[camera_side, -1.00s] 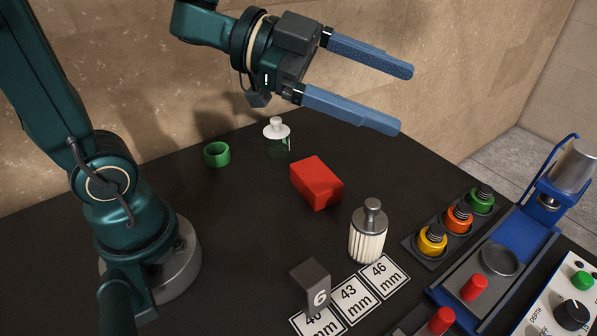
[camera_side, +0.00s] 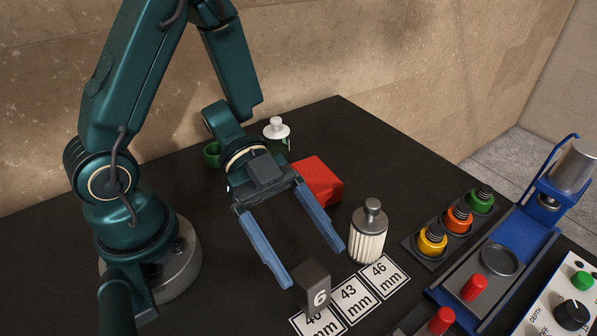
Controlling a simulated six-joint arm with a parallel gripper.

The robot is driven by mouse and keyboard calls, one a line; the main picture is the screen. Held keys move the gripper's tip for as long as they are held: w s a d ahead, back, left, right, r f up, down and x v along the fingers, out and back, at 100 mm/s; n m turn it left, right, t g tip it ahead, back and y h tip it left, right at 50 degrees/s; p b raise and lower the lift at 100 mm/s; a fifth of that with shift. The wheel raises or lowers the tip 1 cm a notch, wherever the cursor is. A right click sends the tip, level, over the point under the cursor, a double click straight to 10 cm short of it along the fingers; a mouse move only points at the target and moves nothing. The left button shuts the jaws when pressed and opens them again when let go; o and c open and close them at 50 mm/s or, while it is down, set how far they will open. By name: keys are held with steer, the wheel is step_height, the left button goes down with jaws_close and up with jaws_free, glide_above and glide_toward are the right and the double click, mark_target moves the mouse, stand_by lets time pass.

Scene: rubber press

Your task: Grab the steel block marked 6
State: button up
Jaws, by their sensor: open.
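The steel block marked 6 (camera_side: 314,285) is a dark grey block with a white 6 on its front face. It stands on the card whose number is partly hidden and looks like 40 mm (camera_side: 318,322), at the front of the table. My gripper (camera_side: 313,266) is open and empty, its two blue fingers pointing down toward the front. The left fingertip is close to the block's upper left in the picture, and the right fingertip is up and to its right. I cannot tell whether the left finger touches the block.
The 43 mm card (camera_side: 351,300) and 46 mm card (camera_side: 383,276) lie right of the block. A ribbed cylinder with a metal knob (camera_side: 368,235) stands near the right finger. A red block (camera_side: 322,182) is behind the gripper. A rack of coloured knobs (camera_side: 432,240) and a blue press (camera_side: 520,235) stand right.

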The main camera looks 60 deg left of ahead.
mark_target(300, 264)
step_height(300, 264, down, 5)
steer(key=shift+d+r, duration=0.1)
steer(key=shift+x, duration=2.5)
jaws_close()
